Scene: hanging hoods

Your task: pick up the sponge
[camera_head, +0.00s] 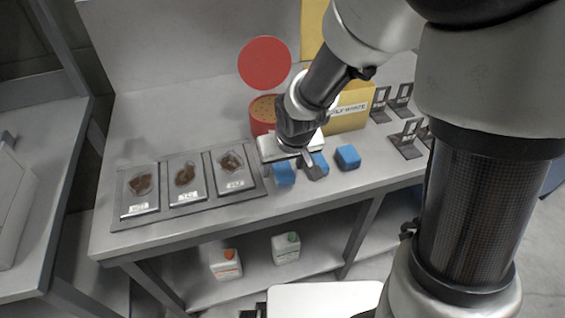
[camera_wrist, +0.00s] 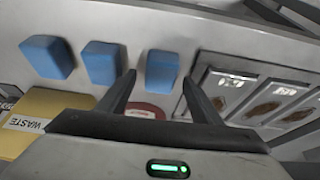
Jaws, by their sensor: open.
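Three similar blue blocks, likely sponges, lie in a row near the bench's front edge: left (camera_head: 284,173), middle (camera_head: 319,164) and right (camera_head: 348,157). The frames do not show which one is meant. My gripper (camera_head: 308,160) is over the left and middle blocks and hides part of the middle one. In the wrist view my open gripper (camera_wrist: 158,77) has the block nearest the trays (camera_wrist: 162,71) framed between its fingertips. The other two blocks (camera_wrist: 102,63) and (camera_wrist: 47,57) are outside the fingers, to the left. Contact with any block cannot be made out.
A tray with several labelled dishes (camera_head: 187,175) is left of the blocks. Behind are a red tub (camera_head: 264,112), its round red lid (camera_head: 265,63) and a yellow waste box (camera_head: 348,112). Dark stands (camera_head: 405,140) are at right.

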